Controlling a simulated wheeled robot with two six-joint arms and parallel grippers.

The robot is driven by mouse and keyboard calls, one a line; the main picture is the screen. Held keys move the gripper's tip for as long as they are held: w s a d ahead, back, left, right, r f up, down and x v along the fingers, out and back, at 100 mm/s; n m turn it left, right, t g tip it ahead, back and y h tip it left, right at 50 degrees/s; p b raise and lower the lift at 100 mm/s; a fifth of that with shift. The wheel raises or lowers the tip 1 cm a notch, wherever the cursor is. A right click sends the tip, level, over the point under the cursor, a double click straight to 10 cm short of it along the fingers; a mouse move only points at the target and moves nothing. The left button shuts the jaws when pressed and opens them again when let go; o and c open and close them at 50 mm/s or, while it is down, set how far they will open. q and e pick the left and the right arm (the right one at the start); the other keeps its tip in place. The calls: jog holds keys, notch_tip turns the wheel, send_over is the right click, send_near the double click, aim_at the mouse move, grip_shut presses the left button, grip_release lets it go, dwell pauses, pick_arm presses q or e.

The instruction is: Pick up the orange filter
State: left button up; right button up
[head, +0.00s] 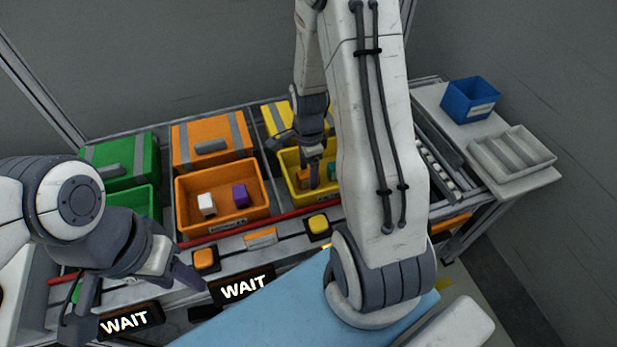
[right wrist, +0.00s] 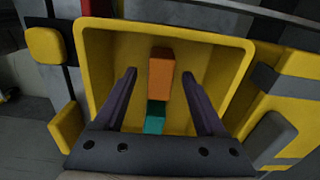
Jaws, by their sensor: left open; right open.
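The orange filter looks to be the orange block (right wrist: 161,68) inside the open yellow bin (right wrist: 215,88). It also shows in the head view (head: 304,176), partly hidden by my right gripper (head: 315,178). In the right wrist view, my right gripper (right wrist: 160,76) is open, with its two dark fingers reaching into the bin. The orange block shows between and beyond the fingertips, and I see no finger clearly touching it. A teal block (right wrist: 155,117) lies beside it. My left gripper (head: 138,303) is open and empty at the lower left, near the front edge of the bench.
An orange bin (head: 222,218) holds a white block (head: 206,204) and a purple block (head: 240,194). A green bin (head: 128,207) stands further left. The yellow bin's walls surround my right fingers. A blue box (head: 470,99) and a grey divided tray (head: 512,152) stand at the right.

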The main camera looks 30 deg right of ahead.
notch_tip(320, 180, down, 2)
grip_shut()
dwell(0.3)
